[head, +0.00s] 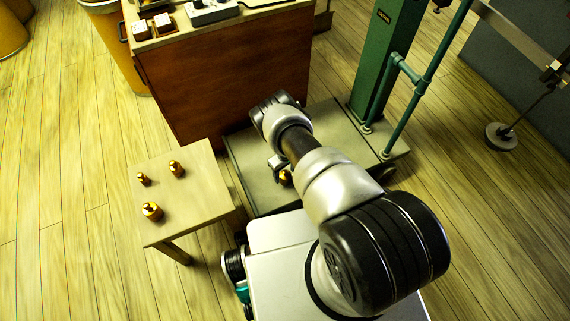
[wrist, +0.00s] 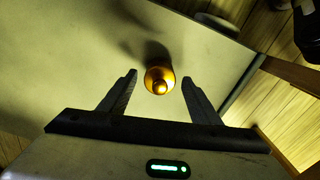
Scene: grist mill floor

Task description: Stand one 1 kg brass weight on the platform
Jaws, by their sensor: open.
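A brass weight (wrist: 159,80) with a knob on top stands upright on the grey-green scale platform (wrist: 75,60). In the head view this weight (head: 286,176) is partly hidden by my arm, and the platform (head: 250,165) lies under it. My gripper (wrist: 160,92) is open, with one finger on each side of the weight and a gap showing on both sides.
The small wooden table (head: 205,205) stands left of the platform. A brown cabinet (head: 235,75) with items on top stands behind it. A green column (head: 385,55) with pipes rises from the platform's far right. A round hanging weight (head: 500,137) is at far right.

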